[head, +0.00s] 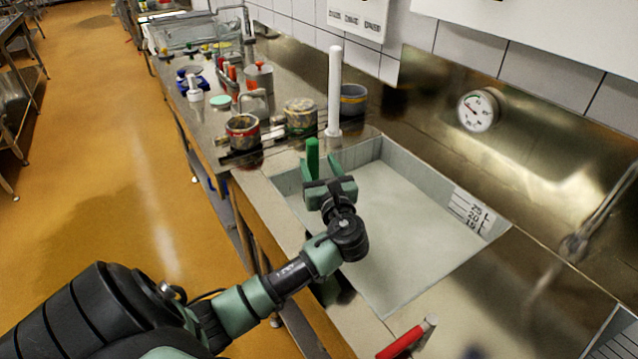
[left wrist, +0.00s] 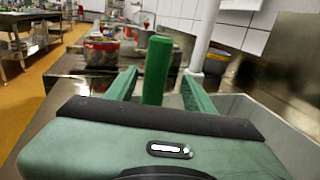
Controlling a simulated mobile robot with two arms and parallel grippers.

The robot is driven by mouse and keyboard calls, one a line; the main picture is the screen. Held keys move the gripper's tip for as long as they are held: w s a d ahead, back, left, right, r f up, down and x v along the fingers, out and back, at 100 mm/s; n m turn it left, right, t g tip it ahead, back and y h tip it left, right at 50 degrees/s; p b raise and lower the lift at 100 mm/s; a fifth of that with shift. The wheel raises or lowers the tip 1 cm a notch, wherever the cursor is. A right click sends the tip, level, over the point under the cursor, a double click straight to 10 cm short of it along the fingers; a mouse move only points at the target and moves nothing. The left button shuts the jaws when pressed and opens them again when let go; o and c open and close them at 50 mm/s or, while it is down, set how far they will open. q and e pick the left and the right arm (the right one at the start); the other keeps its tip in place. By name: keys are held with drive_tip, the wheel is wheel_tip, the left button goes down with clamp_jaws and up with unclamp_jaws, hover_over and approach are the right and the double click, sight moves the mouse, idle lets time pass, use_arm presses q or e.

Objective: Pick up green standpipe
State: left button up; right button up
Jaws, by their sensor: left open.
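The green standpipe (head: 312,152) stands upright by the near left corner of the sunken sink basin (head: 415,235), at the counter side. In the left wrist view the green standpipe (left wrist: 157,66) rises between the two green fingers of my left gripper (left wrist: 160,82), beyond or level with their tips. My left gripper (head: 320,172) is open, with a visible gap on each side of the pipe. Its lower end is hidden behind the gripper. My right gripper is not in view.
Pots (head: 243,132) and a grey bucket (head: 353,99) stand on the counter beyond. A red-handled tool (head: 402,342) lies at the front. The basin's middle is clear.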

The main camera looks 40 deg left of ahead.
use_arm(q)
drive_tip(key=shift+w+a+r, duration=0.1)
drive_tip(key=shift+w+a, duration=0.05)
drive_tip(key=shift+a, duration=0.35)
drive_tip(key=shift+w+a+r, duration=0.1)
drive_tip(key=shift+w+a, duration=0.05)
drive_tip(key=shift+a, duration=0.3)
drive_tip(key=x, duration=0.3)
drive_tip(key=shift+w+a+f+p, duration=0.2)
drive_tip(key=shift+a+f+p, duration=0.1)
drive_tip(key=shift+p, duration=0.1)
drive_tip(key=shift+w+a, duration=0.2)
drive_tip(key=shift+a, duration=0.05)
drive_tip(key=c, duration=1.1)
clamp_jaws()
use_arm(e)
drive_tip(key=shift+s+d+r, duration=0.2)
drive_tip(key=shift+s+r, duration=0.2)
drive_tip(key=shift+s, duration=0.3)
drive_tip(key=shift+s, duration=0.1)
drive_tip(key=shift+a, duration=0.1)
